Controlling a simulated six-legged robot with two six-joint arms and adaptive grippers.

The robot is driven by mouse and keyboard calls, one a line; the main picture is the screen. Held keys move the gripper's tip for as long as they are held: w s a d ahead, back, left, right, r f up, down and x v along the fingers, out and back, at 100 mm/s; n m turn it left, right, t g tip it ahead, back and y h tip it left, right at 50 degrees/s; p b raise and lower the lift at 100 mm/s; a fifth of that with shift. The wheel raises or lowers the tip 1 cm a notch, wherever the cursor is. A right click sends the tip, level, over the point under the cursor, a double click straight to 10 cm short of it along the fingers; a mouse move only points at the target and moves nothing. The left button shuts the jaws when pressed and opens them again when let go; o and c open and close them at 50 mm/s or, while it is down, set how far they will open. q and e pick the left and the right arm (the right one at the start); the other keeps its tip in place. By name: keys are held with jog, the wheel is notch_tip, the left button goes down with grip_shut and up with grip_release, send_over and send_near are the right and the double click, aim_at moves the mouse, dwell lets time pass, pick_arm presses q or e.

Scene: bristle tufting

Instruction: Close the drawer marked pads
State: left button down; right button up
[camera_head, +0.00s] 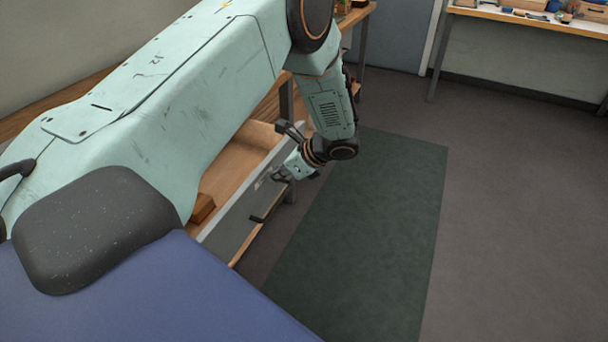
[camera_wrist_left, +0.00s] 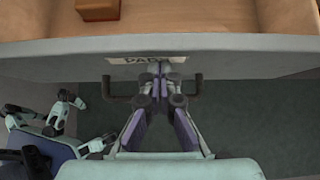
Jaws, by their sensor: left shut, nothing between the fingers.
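The drawer marked pads stands pulled open, with its wooden inside (camera_head: 236,163) and its grey front (camera_head: 232,229) showing. In the left wrist view the front's top edge (camera_wrist_left: 50,48) crosses the picture, with the label (camera_wrist_left: 124,60) below it, partly covered by my fingers. A dark bar handle (camera_head: 262,216) sticks out from the front; its ends also show in the left wrist view (camera_wrist_left: 108,90). My left gripper (camera_head: 277,176) is shut and empty at the drawer front, its fingertips (camera_wrist_left: 160,72) near the label, between the handle's ends. I cannot tell whether they touch. My right gripper is out of view.
A small brown block (camera_head: 203,208) lies in the drawer; it also shows in the left wrist view (camera_wrist_left: 97,9). A dark green mat (camera_head: 365,235) covers the floor before the drawer, clear of objects. A bench (camera_head: 540,19) with several items stands at the back right.

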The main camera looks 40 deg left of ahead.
pick_arm(q)
jog(key=s+a+p, duration=0.2)
jog(key=a+p, duration=0.1)
jog(key=a, duration=0.6)
jog(key=s+a+p, duration=0.2)
jog(key=a+p, duration=0.1)
jog(key=a, duration=0.7)
jog(key=shift+s, duration=0.25)
jog(key=shift+r, duration=0.15)
